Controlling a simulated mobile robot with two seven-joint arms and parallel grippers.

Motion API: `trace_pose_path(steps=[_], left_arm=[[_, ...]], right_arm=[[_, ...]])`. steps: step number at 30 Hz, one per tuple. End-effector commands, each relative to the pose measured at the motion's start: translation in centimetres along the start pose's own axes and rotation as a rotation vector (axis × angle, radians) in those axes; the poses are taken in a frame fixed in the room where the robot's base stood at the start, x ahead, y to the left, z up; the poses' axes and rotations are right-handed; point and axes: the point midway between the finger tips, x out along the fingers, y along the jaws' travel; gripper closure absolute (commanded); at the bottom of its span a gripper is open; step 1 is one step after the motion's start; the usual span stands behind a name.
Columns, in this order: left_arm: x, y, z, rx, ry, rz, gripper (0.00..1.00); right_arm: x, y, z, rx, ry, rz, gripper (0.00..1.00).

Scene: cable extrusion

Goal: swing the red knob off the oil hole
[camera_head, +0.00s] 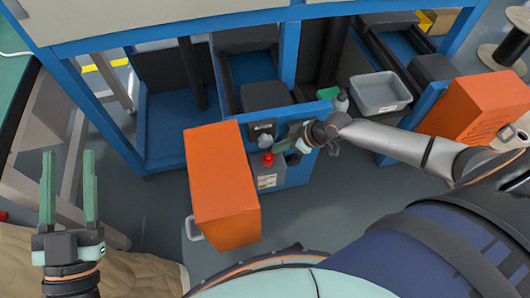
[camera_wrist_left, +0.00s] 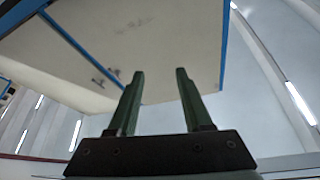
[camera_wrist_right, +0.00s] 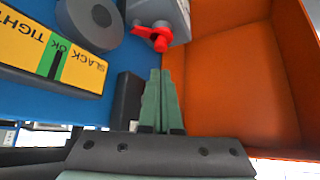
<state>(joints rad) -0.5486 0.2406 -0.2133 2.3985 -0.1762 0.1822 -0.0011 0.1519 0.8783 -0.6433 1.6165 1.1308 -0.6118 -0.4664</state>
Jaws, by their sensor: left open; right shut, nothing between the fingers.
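The red knob (camera_head: 268,159) sits on a grey box with a white label, beside the orange cabinet. In the right wrist view the red knob (camera_wrist_right: 154,37) lies past my fingertips, on the grey housing's edge. I cannot make out the oil hole. My right gripper (camera_head: 280,146) is shut and empty, its green fingers close to the knob. In the right wrist view its fingertips (camera_wrist_right: 160,73) show a gap to the knob. My left gripper (camera_head: 70,190) is open and empty at the far left, fingers pointing up; it also shows in the left wrist view (camera_wrist_left: 159,75).
The orange cabinet (camera_head: 222,182) stands left of the knob; its orange wall (camera_wrist_right: 235,85) is right of my fingers in the right wrist view. A yellow gauge plate (camera_wrist_right: 45,48) and a grey disc (camera_wrist_right: 92,22) are left. A grey bin (camera_head: 380,92) stands behind my right arm.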

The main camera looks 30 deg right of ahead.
Motion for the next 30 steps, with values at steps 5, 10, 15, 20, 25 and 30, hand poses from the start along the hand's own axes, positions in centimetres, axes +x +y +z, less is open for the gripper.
trace_pose_path(steps=[5,10,15,20,25,30], left_arm=[[-0.1,-0.1,-3.8,0.047,0.163,0.008,0.50],[-0.6,0.1,-7.4,0.089,0.311,0.018,0.50],[-1.3,0.4,-9.1,0.111,0.401,0.027,0.50],[-1.5,0.6,-8.9,0.104,0.407,0.030,0.50],[-1.5,0.6,-9.0,0.102,0.409,0.030,0.50],[-1.5,0.6,-9.0,0.101,0.408,0.030,0.50]], right_arm=[[2.2,0.0,0.1,0.001,0.001,-0.001,1.00],[3.9,0.0,0.1,0.000,0.001,0.000,1.00],[5.7,0.0,0.2,0.001,0.000,-0.001,1.00],[6.9,0.0,0.1,-0.001,0.000,0.000,1.00],[7.2,0.0,0.0,-0.001,-0.001,0.000,1.00],[7.2,0.0,0.0,-0.001,-0.001,0.000,1.00]])
